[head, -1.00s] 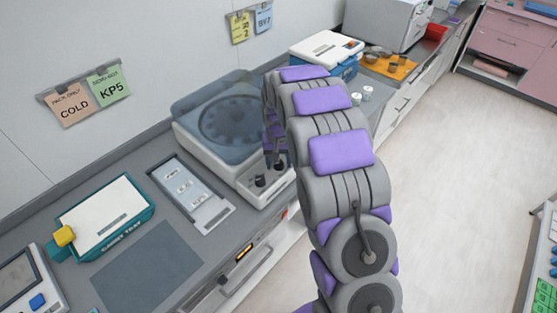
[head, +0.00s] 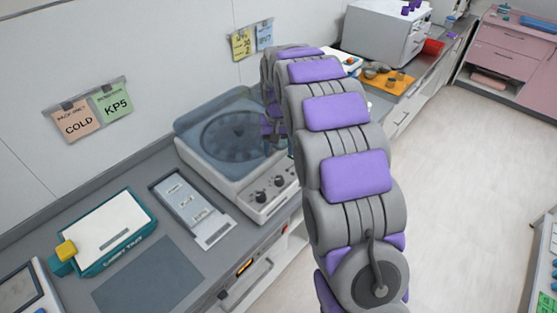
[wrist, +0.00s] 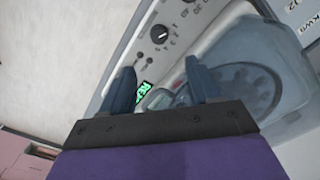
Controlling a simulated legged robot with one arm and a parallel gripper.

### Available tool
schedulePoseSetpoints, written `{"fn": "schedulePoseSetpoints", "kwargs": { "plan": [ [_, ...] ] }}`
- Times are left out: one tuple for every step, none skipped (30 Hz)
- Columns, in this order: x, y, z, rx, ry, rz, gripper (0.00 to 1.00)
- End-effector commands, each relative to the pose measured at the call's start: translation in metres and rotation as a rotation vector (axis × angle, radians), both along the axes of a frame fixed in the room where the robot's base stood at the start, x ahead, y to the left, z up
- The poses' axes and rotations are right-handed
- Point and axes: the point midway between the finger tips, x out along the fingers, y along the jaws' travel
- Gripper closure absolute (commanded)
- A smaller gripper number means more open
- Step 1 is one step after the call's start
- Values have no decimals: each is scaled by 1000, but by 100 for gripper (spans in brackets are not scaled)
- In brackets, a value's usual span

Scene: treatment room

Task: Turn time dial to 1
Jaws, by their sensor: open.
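A white centrifuge (head: 200,158) with a translucent blue-grey lid stands on the counter. Its front panel carries dark dials, a left one (head: 261,196) and a right one (head: 280,182). In the wrist view a black dial with a white mark (wrist: 159,33) shows beyond my fingertips, with small switches beside it. Labels are too small to read, so I cannot tell which is the time dial. My gripper (wrist: 160,78) is open and empty, with a lit green display (wrist: 147,89) showing between its fingers. In the head view it is over the lid's right side, apart from the dials.
A teal-and-white box (head: 105,232) and a grey tray with white pieces (head: 192,208) sit left of the centrifuge. A dark mat (head: 148,278) lies in front. A white appliance (head: 385,35) and an orange mat (head: 377,84) are farther back. The floor at right is clear.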

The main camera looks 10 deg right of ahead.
Motion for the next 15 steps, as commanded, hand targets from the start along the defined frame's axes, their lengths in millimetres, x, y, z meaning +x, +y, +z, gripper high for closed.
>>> {"fn": "schedulePoseSetpoints", "kwargs": {
  "plan": [
    [1,0,12,0,-2,0,39],
    [0,0,17,0,-1,0,39],
    [0,0,23,0,-1,0,39],
    [0,0,26,0,-1,0,39],
    [0,0,30,0,-1,0,39],
    [0,0,34,0,0,0,39],
    [0,0,37,0,1,0,39],
    [0,0,39,0,2,0,39],
    [0,0,42,0,2,0,39],
    [0,0,43,0,2,0,39],
    [0,0,44,0,2,0,39],
    [0,0,45,0,2,0,39],
    [0,0,45,0,2,0,39],
    [0,0,46,0,2,0,39],
    [0,0,46,0,2,0,39]
  ]
}}
